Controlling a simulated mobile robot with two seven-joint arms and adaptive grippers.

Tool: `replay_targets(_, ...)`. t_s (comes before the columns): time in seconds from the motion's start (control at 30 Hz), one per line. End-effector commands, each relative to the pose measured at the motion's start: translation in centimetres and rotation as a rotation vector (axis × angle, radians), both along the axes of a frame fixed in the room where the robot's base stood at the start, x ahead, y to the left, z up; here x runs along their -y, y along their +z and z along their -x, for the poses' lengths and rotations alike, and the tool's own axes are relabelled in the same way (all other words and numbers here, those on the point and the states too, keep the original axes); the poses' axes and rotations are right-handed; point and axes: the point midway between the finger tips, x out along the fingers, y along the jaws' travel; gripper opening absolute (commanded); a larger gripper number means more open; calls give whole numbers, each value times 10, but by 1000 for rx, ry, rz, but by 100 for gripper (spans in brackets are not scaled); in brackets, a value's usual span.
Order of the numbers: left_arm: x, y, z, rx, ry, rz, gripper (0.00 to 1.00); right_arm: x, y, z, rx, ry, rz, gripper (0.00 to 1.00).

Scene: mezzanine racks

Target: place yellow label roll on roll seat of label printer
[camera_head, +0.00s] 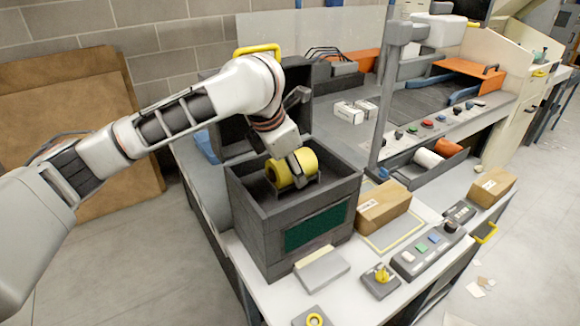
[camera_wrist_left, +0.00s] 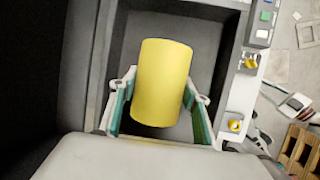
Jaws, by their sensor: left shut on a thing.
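The yellow label roll (camera_head: 282,175) is in the open top of the dark grey label printer (camera_head: 258,222), which has a green front panel. My left gripper (camera_head: 297,168) reaches down into the printer and is shut on the roll. In the left wrist view, the yellow label roll (camera_wrist_left: 162,80) lies between the two fingers of the left gripper (camera_wrist_left: 158,108), with the printer's dark inner floor (camera_wrist_left: 205,50) behind it. The roll seat is mostly hidden under the roll, and I cannot tell whether the roll touches it. My right gripper is not in view.
The printer's walls stand close around the gripper, and its raised lid (camera_head: 228,110) is behind. A cardboard box (camera_head: 384,208), a button panel (camera_head: 427,250) and a small grey block (camera_head: 321,268) sit on the white bench. A grey post (camera_head: 383,100) rises to the right.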

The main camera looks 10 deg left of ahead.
Motion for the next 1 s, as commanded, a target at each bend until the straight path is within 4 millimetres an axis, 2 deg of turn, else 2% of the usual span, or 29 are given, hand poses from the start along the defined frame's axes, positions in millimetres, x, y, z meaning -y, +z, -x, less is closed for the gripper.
replay_targets(0.07,0,0,0,1,0,-1,19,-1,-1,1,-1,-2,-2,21)
replay_targets(0.1,0,-2,0,-1,0,-1,49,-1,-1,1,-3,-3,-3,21)
replay_targets(0.17,0,-1,0,-1,0,-1,63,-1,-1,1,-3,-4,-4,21)
replay_targets(0.47,0,-1,0,-1,0,-1,63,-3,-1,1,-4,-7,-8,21)
replay_targets(0.6,-1,5,1,3,1,-1,63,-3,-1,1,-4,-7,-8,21)
replay_targets(0.77,-4,27,10,6,0,-1,63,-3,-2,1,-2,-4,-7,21)
replay_targets(1.0,-12,73,30,5,1,-2,63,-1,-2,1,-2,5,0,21)
